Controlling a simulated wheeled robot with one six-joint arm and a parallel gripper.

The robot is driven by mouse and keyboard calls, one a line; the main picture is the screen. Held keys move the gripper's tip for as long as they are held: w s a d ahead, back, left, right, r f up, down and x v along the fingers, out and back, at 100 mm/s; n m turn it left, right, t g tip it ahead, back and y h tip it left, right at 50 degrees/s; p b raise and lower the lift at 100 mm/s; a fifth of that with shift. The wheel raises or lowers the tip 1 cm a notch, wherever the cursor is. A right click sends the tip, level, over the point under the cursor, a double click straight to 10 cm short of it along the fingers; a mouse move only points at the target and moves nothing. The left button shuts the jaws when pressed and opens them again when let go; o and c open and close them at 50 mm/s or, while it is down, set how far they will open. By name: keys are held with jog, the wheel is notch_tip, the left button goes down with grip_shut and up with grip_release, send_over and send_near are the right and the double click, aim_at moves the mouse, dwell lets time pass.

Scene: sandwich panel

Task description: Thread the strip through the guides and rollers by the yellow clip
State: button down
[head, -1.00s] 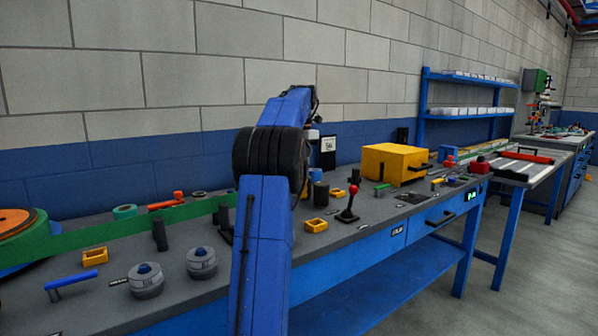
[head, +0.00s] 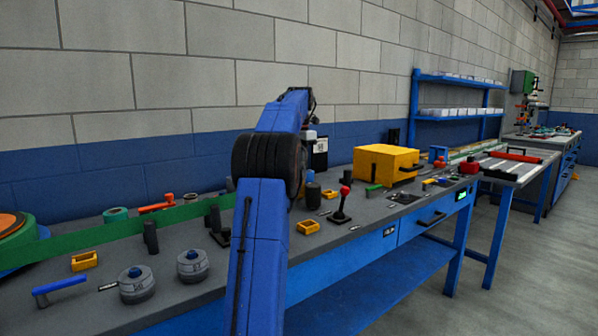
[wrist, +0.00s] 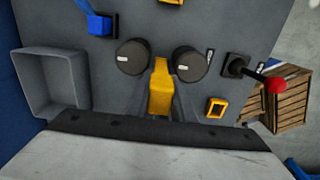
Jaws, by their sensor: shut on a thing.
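The green strip (head: 125,238) runs in the head view from the reel (head: 14,240) at the left along the bench, passing behind a dark post (head: 151,237), to behind my arm. Its far end is hidden there. In the wrist view my gripper (wrist: 160,100) is shut on the yellow clip (wrist: 160,90), which stands between its fingers. Two dark round rollers (wrist: 132,57) (wrist: 191,62) flank the clip, just beyond the fingertips. A yellow square guide (wrist: 216,106) lies to the right. Other yellow guides (head: 84,261) (head: 308,227) show in the head view. My arm hides the gripper there.
A red-knobbed lever (wrist: 273,84) stands right of the rollers, also seen in the head view (head: 342,205). A grey open tray (wrist: 72,80) is at the left, with a blue block (wrist: 100,24) near it. A yellow box (head: 386,165) stands farther along the bench (head: 190,305).

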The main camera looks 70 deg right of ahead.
jog(key=s+d, duration=0.5)
jog(key=d, duration=0.2)
jog(key=shift+d, duration=0.2)
dwell(1.0)
